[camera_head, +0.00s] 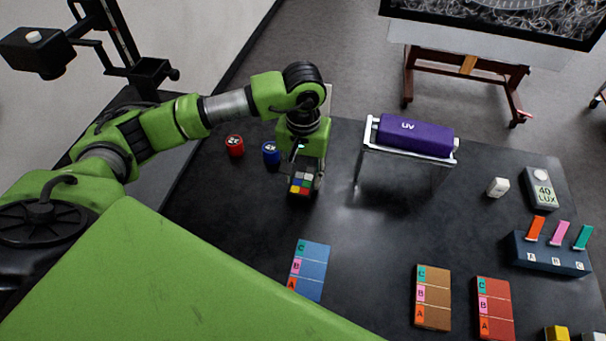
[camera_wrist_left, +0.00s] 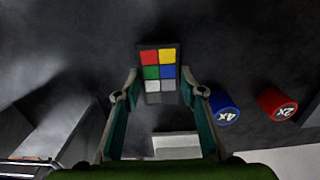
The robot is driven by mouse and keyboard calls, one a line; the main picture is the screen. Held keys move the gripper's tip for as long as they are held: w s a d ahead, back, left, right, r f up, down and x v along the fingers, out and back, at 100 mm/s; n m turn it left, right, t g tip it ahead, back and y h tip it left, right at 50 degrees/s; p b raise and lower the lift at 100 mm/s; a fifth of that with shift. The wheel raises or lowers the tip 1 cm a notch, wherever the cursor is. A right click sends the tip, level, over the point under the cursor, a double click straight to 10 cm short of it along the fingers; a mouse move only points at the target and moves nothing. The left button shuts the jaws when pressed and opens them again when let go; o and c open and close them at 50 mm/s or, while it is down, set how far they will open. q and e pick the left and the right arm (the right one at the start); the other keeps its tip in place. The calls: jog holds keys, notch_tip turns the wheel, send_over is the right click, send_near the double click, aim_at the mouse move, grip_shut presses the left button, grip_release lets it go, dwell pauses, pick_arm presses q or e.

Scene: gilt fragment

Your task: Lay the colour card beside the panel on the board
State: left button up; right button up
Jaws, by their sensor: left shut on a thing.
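The colour card (camera_head: 301,183) is a small dark card with red, yellow, green, blue and grey-white squares. My left gripper (camera_head: 304,188) is shut on it, fingers pointing down over the dark table. In the left wrist view the card (camera_wrist_left: 160,72) lies between the two fingertips (camera_wrist_left: 160,93) of that gripper. I cannot tell from these views whether the card touches the table. I cannot make out the panel or the board; a pale upright piece (camera_head: 328,98) shows partly behind my left wrist. My right gripper is not in view.
Red (camera_head: 234,146) and blue (camera_head: 271,153) cylinders stand left of the gripper. A purple UV unit (camera_head: 415,134) sits on a metal frame to the right. Blue (camera_head: 312,270), brown (camera_head: 433,297) and red (camera_head: 495,308) labelled blocks lie nearer. The table's middle is clear.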

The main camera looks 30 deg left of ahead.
pick_arm(q)
jog(key=shift+f, duration=0.75)
jog(key=shift+f, duration=0.15)
jog(key=o, duration=1.1)
